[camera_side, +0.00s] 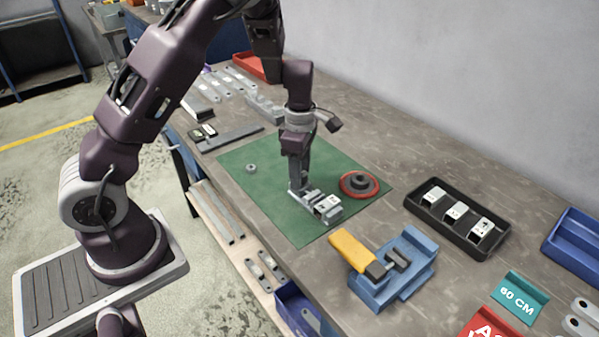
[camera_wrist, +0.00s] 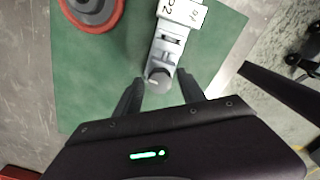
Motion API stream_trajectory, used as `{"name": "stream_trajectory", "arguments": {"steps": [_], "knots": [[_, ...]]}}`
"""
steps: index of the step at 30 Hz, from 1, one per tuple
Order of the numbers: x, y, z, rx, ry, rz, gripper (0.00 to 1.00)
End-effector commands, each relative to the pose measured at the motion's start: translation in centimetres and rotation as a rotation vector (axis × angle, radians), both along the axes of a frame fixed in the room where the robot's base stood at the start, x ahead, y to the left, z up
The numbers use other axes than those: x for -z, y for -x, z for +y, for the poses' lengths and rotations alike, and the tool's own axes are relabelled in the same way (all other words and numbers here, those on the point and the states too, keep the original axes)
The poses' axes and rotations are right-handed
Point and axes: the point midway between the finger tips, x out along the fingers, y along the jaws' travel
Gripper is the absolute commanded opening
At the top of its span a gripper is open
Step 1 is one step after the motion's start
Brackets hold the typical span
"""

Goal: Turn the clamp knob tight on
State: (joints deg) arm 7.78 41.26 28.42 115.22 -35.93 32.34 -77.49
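A small grey metal clamp (camera_side: 308,200) lies on the green mat (camera_side: 260,190), with a white labelled block (camera_side: 327,208) at its far end from my gripper. The wrist view shows the clamp body (camera_wrist: 170,45) and the white label (camera_wrist: 182,14). The round grey clamp knob (camera_wrist: 158,77) is at the near end of the clamp. My gripper (camera_wrist: 158,84) points down, with one dark finger on each side of the knob and visible gaps between. It is open and holds nothing. In the side view my gripper (camera_side: 297,185) hides the knob.
A red-rimmed disc with a dark hub (camera_side: 360,184) sits right of the clamp, near it. A small grey ring (camera_side: 251,168) lies on the mat. A blue fixture (camera_side: 408,278) with a yellow handle (camera_side: 350,250) stands in front; a black tray (camera_side: 414,211) holds white-labelled blocks.

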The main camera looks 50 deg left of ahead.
Motion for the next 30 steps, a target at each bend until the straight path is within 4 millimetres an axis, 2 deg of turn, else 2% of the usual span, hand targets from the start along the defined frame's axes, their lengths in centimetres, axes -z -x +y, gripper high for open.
{"name": "stream_trajectory", "arguments": {"steps": [9,21,30], "knots": [[-0.1,0.0,0.0,0.004,-0.001,-0.001,0.47],[-5.6,-0.1,0.0,0.007,0.0,-0.002,0.47],[-6.0,0.0,0.0,0.005,0.0,0.0,0.47]]}}
